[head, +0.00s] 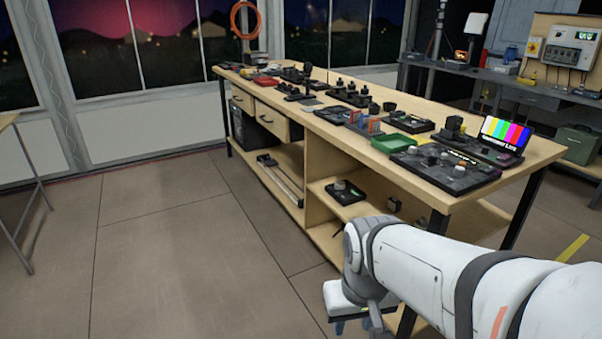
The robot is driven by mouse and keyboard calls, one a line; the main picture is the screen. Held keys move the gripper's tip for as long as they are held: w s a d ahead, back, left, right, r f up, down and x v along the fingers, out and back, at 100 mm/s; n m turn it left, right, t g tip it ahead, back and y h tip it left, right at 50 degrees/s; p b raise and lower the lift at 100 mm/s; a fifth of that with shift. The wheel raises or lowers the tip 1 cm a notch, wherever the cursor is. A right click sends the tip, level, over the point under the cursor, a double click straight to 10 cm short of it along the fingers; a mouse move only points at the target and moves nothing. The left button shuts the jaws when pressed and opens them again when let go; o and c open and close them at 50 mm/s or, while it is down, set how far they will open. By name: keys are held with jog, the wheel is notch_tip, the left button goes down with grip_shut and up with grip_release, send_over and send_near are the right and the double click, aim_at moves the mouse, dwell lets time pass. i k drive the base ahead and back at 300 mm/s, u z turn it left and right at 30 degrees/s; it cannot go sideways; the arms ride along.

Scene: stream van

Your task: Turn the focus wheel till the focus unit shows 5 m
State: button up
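I cannot make out for sure which device is the focus unit or its wheel, and no distance reading is legible. Several dark control units stand on the long wooden workbench (268,103). A dark panel with round knobs (440,168) lies at its near end. A smaller dark unit with a grey round knob (345,191) is on the shelf below. My arm comes in from the lower right, and my gripper (352,322) seems to point down at the bottom edge, in front of the bench. Its fingers are small and partly hidden, apart from all the units.
The floor (165,235) left of the bench is open. A table edge (8,120) shows at far left. Another desk (480,78) stands at the back right.

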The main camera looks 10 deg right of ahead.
aim_at(339, 184)
jog(key=u, duration=0.6)
jog(key=i, duration=2)
jog(key=z, duration=0.6)
jog(key=k, duration=0.75)
jog(key=z, duration=0.2)
jog(key=i, duration=0.85)
jog(key=u, duration=0.1)
